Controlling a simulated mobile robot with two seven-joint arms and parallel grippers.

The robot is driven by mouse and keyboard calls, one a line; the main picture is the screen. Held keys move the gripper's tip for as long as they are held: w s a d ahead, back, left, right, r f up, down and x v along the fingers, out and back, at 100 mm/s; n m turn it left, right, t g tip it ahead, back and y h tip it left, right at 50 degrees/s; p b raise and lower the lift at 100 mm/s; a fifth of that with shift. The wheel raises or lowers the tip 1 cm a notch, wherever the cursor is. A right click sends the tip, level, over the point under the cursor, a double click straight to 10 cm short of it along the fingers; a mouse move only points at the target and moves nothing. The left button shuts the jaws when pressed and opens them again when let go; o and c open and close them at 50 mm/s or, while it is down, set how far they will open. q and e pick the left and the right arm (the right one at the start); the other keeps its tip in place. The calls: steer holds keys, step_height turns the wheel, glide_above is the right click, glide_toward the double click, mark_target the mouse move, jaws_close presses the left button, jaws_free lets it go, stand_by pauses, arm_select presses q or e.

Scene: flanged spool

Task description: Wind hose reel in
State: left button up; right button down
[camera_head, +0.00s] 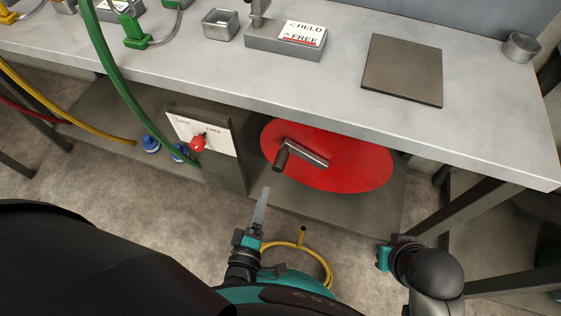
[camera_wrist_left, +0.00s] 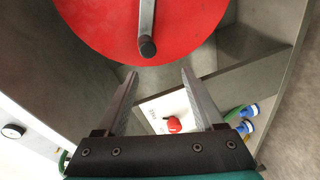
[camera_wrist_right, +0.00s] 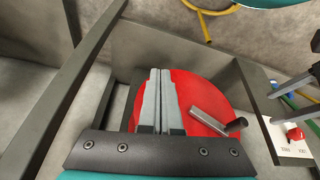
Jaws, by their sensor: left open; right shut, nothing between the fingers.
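The red hose reel (camera_head: 350,158) sits under the bench, its round face turned towards me. A grey crank arm with a dark handle (camera_head: 281,160) is on its face; the handle points to the lower left. My left gripper (camera_head: 262,205) is in front of and below the reel, apart from the handle. In the left wrist view its jaws (camera_wrist_left: 158,85) are open and empty, with the handle (camera_wrist_left: 147,47) beyond the tips. My right gripper (camera_head: 383,257) is to the right of it; in the right wrist view its fingers (camera_wrist_right: 160,90) are shut and empty.
A white panel with a red knob (camera_head: 198,143) stands left of the reel. A green hose (camera_head: 110,70) hangs over the bench edge. A yellow hose (camera_head: 325,265) lies on the floor.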

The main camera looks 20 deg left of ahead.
mark_target(277, 170)
step_height(277, 170, up, 5)
steer(key=b, duration=0.2)
arm_select(q)
steer(key=w+m+b, duration=0.1)
steer(key=w+m, duration=0.2)
steer(key=m, duration=0.2)
steer(key=w+m+t+h+b, duration=0.1)
steer(key=w+m, duration=0.2)
steer(key=m, duration=0.3)
steer(key=w+d+m+h+b, duration=0.1)
steer(key=w+m, duration=0.3)
steer(key=m, duration=0.1)
steer(key=shift+m+t, duration=0.3)
steer(key=shift+t, duration=0.1)
steer(key=shift+w+b, duration=0.6)
steer(key=shift+w, duration=0.85)
arm_select(e)
steer(key=w+a+t+y, duration=0.4)
steer(key=w+a+t, duration=0.1)
steer(key=a+t, duration=0.3)
steer(key=shift+w+a+n, duration=0.3)
steer(key=shift+w+a, duration=0.05)
steer(key=shift+a, duration=0.15)
arm_select(q)
jaws_close()
